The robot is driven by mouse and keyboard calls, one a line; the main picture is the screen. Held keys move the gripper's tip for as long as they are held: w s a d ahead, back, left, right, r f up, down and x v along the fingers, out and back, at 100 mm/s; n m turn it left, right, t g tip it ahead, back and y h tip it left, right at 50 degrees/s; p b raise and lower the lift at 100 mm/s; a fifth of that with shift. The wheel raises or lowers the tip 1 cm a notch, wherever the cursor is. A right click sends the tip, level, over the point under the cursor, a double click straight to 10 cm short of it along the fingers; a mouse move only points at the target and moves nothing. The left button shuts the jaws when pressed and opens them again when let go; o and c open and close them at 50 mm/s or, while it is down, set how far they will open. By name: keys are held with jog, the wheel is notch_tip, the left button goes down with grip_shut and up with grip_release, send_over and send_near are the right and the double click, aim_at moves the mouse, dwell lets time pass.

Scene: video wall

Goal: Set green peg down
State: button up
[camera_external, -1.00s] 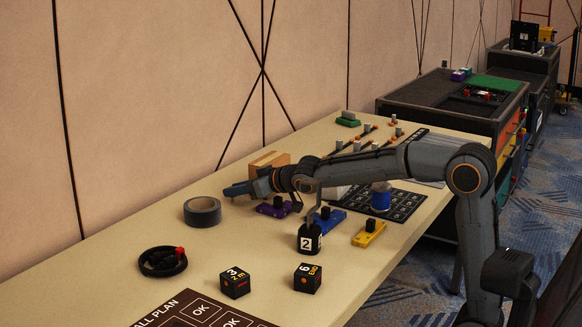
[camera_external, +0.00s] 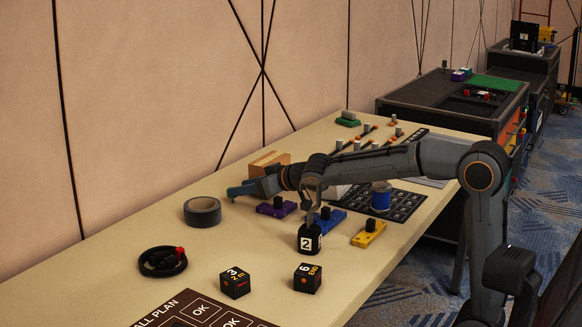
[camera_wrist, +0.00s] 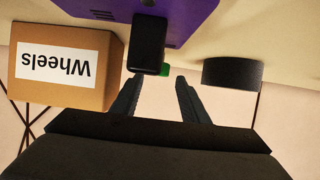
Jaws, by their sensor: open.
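My gripper (camera_external: 243,190) is low over the table, left of the purple base (camera_external: 270,209) with a black knob (camera_external: 278,202). In the wrist view its two fingers (camera_wrist: 158,82) are spread apart with a gap between them. A small green piece (camera_wrist: 165,71), likely the green peg, shows just beyond the fingertips. It is mostly hidden behind the black knob (camera_wrist: 149,44), and I cannot tell whether it is upright or touching anything. The purple base (camera_wrist: 188,20) also shows in the wrist view.
A cardboard box labelled Wheels (camera_wrist: 68,62) is close on one side, and a tape roll (camera_external: 202,211) is on the other. Black number blocks (camera_external: 235,283), a yellow base (camera_external: 368,234) and a black dish (camera_external: 162,262) stand nearer. The table's left front is mostly clear.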

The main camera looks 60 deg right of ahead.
jog(key=p+v, duration=0.2)
jog(key=v, duration=0.7)
jog(key=shift+s+r+p, duration=0.3)
jog(key=shift+s+p, duration=0.05)
jog(key=shift+p, duration=0.6)
jog(key=s+r+g+p, duration=0.3)
jog(key=s+r+p, duration=0.4)
jog(key=s+p, duration=0.7)
jog(key=s+d+r+g+p, duration=0.1)
jog(key=s+r+g+p, duration=0.3)
jog(key=s+p, duration=1.1)
jog(key=s+r+g+p, duration=0.4)
jog(key=s+r+p, duration=0.6)
jog(key=p, duration=2)
jog(key=s, duration=0.4)
jog(key=shift+s+d, duration=0.2)
jog(key=shift+s, duration=0.1)
